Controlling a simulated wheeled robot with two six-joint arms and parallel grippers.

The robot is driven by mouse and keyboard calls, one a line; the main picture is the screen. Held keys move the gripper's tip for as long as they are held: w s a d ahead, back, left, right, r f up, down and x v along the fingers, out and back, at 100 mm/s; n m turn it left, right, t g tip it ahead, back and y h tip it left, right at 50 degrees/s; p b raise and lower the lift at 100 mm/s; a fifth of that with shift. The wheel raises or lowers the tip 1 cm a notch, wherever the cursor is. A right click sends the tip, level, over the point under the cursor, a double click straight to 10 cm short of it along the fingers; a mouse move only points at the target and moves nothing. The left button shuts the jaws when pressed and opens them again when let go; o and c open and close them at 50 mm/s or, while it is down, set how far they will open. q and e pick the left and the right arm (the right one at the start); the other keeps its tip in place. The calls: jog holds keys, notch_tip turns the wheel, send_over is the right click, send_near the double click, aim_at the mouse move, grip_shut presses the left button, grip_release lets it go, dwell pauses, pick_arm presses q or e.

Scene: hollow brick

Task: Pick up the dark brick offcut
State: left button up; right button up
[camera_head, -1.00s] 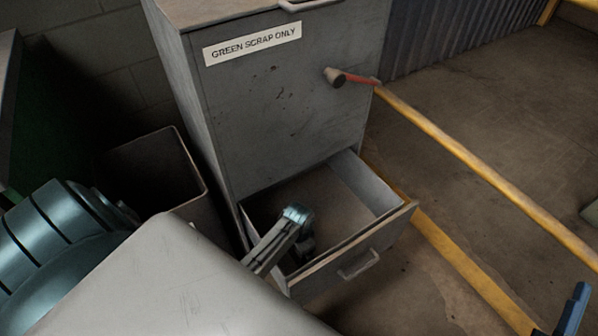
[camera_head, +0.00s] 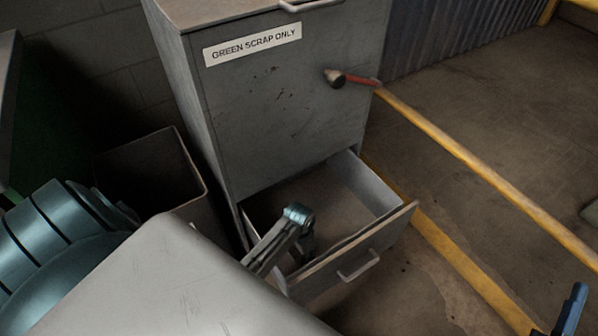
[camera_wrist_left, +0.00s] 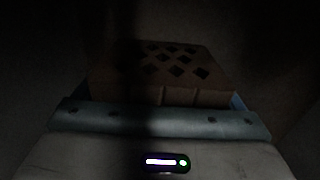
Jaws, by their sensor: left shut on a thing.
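The dark brick offcut (camera_wrist_left: 162,74), reddish brown with diamond-shaped holes in its face, is directly in front of the left wrist camera in a very dark picture. My left gripper (camera_wrist_left: 160,98) is shut on it, with a bit of blue finger showing at its right edge. In the head view the left arm's end (camera_head: 298,217) reaches down into the open bottom drawer (camera_head: 375,195); the fingertips and the brick are hidden there. Part of my blue right gripper (camera_head: 572,312) shows at the lower right corner; its opening cannot be made out.
The grey cabinet (camera_head: 285,110) carries a "GREEN SCRAP ONLY" label (camera_head: 253,45). An open dark bin (camera_head: 190,165) stands left of the cabinet. Drawer walls surround the left arm's end. The floor (camera_head: 490,90) to the right is mostly clear.

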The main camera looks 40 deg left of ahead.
pick_arm(q)
notch_tip(320, 180, up, 5)
jog(key=shift+f+p, duration=0.2)
jog(key=shift+p, duration=0.65)
notch_tip(320, 180, up, 4)
jog(key=shift+r+p, duration=0.2)
jog(key=shift+p, duration=0.5)
jog(key=shift+r, duration=0.35)
pick_arm(e)
jog(key=s+f+g, duration=0.2)
jog(key=f+g, duration=0.3)
jog(key=f, duration=0.3)
jog(key=s+a+f+m+g, duration=0.1)
jog(key=s+f+g, duration=0.2)
jog(key=f+g, duration=0.3)
jog(key=shift+s+a+f, duration=0.2)
jog(key=shift+s+f, duration=0.05)
jog(key=shift+f, duration=1.5)
